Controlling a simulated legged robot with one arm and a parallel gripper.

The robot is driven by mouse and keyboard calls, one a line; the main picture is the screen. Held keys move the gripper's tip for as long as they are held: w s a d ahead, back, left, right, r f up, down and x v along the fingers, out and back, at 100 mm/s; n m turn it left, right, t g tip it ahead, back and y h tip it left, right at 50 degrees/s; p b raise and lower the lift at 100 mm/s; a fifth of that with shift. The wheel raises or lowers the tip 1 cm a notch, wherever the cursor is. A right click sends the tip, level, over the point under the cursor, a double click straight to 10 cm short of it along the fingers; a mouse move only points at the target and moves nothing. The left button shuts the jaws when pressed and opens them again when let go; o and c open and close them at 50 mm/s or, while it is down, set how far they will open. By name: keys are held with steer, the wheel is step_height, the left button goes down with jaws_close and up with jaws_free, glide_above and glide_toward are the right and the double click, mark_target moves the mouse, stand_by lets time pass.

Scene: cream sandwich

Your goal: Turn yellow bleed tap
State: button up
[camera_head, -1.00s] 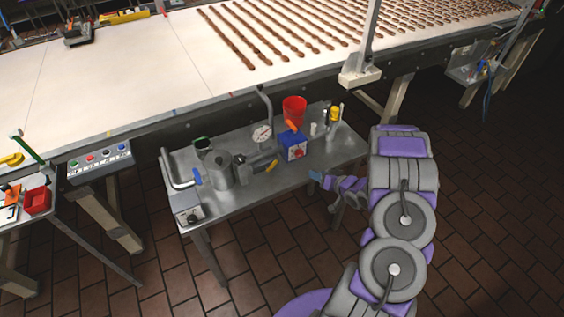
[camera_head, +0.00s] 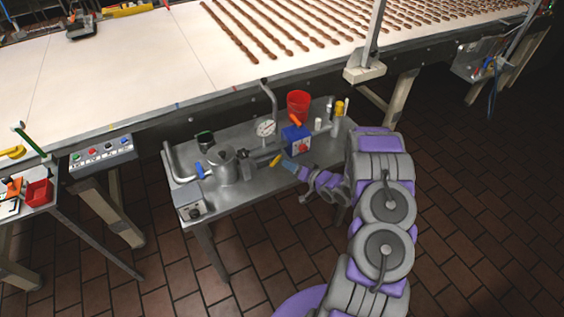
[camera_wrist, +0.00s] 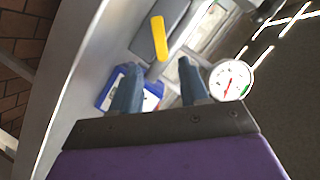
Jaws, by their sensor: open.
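The yellow bleed tap handle (camera_head: 275,160) sticks out at the front of the grey pump assembly on the steel bench. It also shows in the wrist view (camera_wrist: 159,38), as a flat yellow lever beyond my fingertips. My gripper (camera_head: 287,165) is just right of the tap in the head view. In the wrist view my gripper (camera_wrist: 158,75) has its two grey-blue fingers spread apart. The yellow handle lies ahead of the gap between them, and nothing appears held. The tap's stem is partly visible below the handle.
A dial gauge (camera_wrist: 230,80) is close to the right finger in the wrist view. A red bucket (camera_head: 299,102) and a metal pot (camera_head: 223,166) are on the steel bench (camera_head: 240,190). A conveyor runs behind.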

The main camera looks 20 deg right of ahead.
mark_target(278, 159)
steer(key=x, duration=0.6)
steer(key=shift+w+a+b, duration=0.15)
steer(key=shift+w+b, duration=0.05)
steer(key=shift+b, duration=0.15)
steer(key=shift+c, duration=0.4)
jaws_close()
